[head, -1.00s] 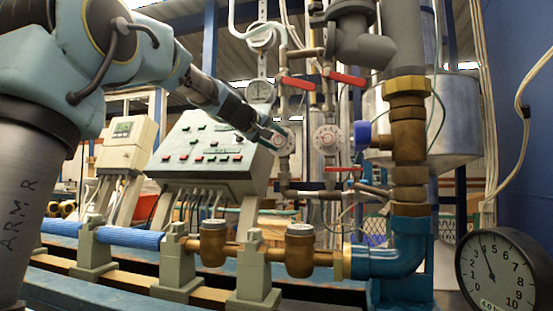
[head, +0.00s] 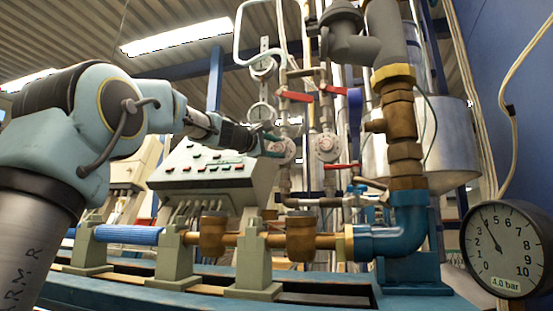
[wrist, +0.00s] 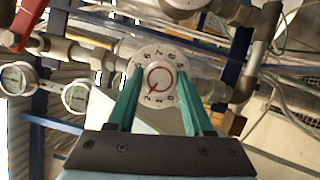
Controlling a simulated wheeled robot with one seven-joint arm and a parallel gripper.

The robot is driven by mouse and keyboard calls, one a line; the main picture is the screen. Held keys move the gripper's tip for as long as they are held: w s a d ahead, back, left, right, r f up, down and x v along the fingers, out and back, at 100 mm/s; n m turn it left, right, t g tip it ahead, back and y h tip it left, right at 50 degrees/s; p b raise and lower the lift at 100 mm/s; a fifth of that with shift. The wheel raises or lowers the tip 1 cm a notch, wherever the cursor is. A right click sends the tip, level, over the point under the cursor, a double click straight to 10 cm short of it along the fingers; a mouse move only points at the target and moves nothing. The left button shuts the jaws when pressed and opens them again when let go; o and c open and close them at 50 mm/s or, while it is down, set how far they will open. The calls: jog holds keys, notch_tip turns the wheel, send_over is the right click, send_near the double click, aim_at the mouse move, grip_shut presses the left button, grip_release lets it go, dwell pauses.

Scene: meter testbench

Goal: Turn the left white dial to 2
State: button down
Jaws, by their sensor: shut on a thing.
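The left white dial (head: 281,151) is a round white disc with numbers, on the pipework right of the grey-green control box. In the wrist view the dial (wrist: 157,76) sits between my two green fingers, with a red ring and a red pointer line at its centre. The line slants toward the lower left of that picture; I cannot tell surely which number it meets. My gripper (head: 271,144) reaches the dial from the left and is shut on it; it also shows in the wrist view (wrist: 158,97). The fingers hide parts of the dial's sides.
A second white dial (head: 326,147) is close on the right. Red lever handles (head: 296,96) are above, and another red handle (head: 342,166) is below. The control box (head: 210,170) stands under my forearm. A black-rimmed gauge (head: 503,248) is at the lower right.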

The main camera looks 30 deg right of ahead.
jog(key=shift+f+n+b, duration=0.2)
jog(key=shift+n+b, duration=0.4)
jog(key=shift+r+t, duration=0.1)
jog(key=shift+t, duration=0.2)
jog(key=shift+c, duration=1.5)
grip_release()
jog(key=b+v, duration=0.3)
jog(key=v, duration=0.7)
jog(key=shift+a+b, duration=0.35)
jog(key=shift+a, duration=0.05)
